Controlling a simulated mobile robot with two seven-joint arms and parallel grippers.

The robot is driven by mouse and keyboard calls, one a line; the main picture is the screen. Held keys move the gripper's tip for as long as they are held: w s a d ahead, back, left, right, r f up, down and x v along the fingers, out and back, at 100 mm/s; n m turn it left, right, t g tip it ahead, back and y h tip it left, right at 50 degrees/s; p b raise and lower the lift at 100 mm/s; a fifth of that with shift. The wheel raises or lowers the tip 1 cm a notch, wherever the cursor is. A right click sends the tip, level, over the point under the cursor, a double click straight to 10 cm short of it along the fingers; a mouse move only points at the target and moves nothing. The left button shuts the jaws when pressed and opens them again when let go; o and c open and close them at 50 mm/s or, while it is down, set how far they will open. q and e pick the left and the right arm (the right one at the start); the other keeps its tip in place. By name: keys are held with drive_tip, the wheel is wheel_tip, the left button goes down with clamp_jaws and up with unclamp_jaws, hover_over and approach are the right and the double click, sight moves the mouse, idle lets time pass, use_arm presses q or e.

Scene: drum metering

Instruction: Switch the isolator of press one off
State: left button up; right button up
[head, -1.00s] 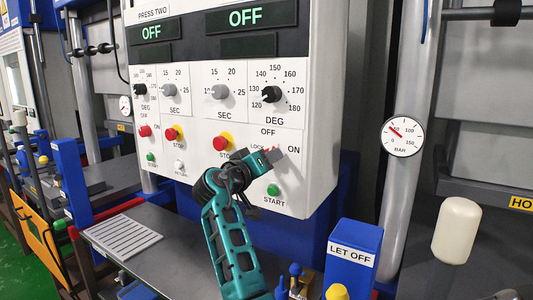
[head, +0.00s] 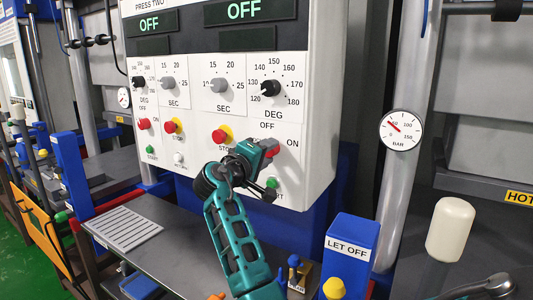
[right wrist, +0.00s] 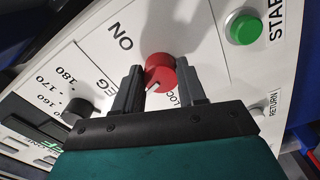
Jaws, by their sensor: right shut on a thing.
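The isolator is a red rotary knob (head: 273,154) low on the right half of the white control panel (head: 203,150). OFF is printed above it and ON to its right. My right gripper (head: 267,150) is shut on this knob, and its body covers part of the dial. In the right wrist view the red knob (right wrist: 160,70) sits between the two fingers of my gripper (right wrist: 156,84). A white mark on the knob points down-left there, away from the START side; the OFF label is hidden in that view. My left gripper is not in view.
A green START button (head: 270,191) is just below the knob, and a red stop button (head: 220,136) on yellow is to its left. A blue LET OFF box (head: 352,254) stands in front at right. A pressure gauge (head: 401,130) is on the pillar.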

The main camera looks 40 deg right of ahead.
idle(0.4)
drive_tip(key=o, duration=1.1)
drive_tip(key=shift+c, duration=0.2)
drive_tip(key=shift+a, duration=0.15)
drive_tip(key=b+v, duration=0.2)
drive_tip(key=v, duration=1)
drive_tip(key=shift+a, duration=0.3)
drive_tip(key=shift+s+r, duration=0.1)
drive_tip(key=shift+s, duration=0.05)
drive_tip(key=shift+a, duration=0.1)
